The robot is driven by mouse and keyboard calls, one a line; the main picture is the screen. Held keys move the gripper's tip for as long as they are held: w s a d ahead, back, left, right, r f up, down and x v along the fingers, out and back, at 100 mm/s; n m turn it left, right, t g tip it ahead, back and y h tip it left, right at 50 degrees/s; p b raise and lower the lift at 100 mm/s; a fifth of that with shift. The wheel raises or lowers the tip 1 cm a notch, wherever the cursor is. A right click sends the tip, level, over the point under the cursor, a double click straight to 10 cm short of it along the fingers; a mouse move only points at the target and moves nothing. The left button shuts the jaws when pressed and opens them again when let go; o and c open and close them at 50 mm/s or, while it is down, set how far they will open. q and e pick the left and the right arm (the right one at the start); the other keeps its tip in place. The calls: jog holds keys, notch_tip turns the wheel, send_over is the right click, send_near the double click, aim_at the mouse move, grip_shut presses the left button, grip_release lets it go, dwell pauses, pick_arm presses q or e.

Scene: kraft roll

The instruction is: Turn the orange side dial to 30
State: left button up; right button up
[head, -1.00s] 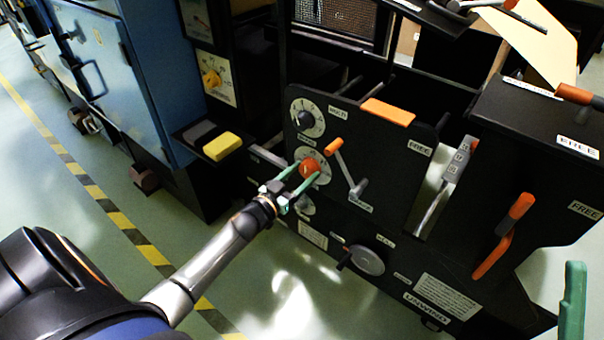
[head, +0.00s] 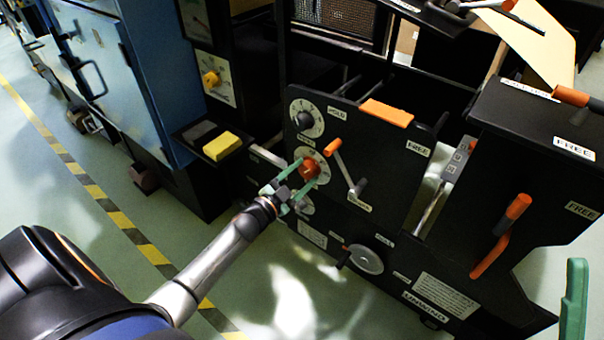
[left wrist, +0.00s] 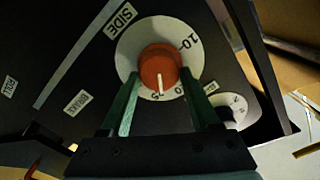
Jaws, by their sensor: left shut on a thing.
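The orange side dial (head: 309,169) is a round knob on a white scale plate on the black machine panel. In the left wrist view the dial (left wrist: 159,66) carries a white pointer line that points down in the picture. The plate (left wrist: 128,50) has a SIDE label beside it; a 10 shows at upper right and part of a 35 near the pointer, other marks are hidden by the fingers. My left gripper (head: 306,174) is shut on the dial, one green finger on each side. A green finger at the right edge, likely my right gripper (head: 574,302), shows only in part.
A similar black dial (head: 306,118) sits just above, and an orange-tipped lever (head: 343,163) stands close to the right of the gripper. A yellow block (head: 221,146) lies on a ledge at left. A round crank plate (head: 366,259) is lower down. Open floor lies in front.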

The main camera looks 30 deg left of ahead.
pick_arm(q)
jog(key=m, duration=0.4)
jog(key=shift+f+m, duration=0.15)
jog(key=shift+m, duration=0.15)
jog(key=m+b, duration=0.2)
jog(key=m, duration=0.3)
jog(key=shift+d+f+m, duration=0.1)
jog(key=shift+m, duration=0.6)
jog(key=o, duration=1.4)
jog(key=shift+c, duration=0.2)
jog(key=shift+s, duration=0.1)
jog(key=s+a+p, duration=0.1)
jog(key=s+p, duration=0.2)
jog(key=s, duration=0.9)
jog(key=shift+s, duration=0.2)
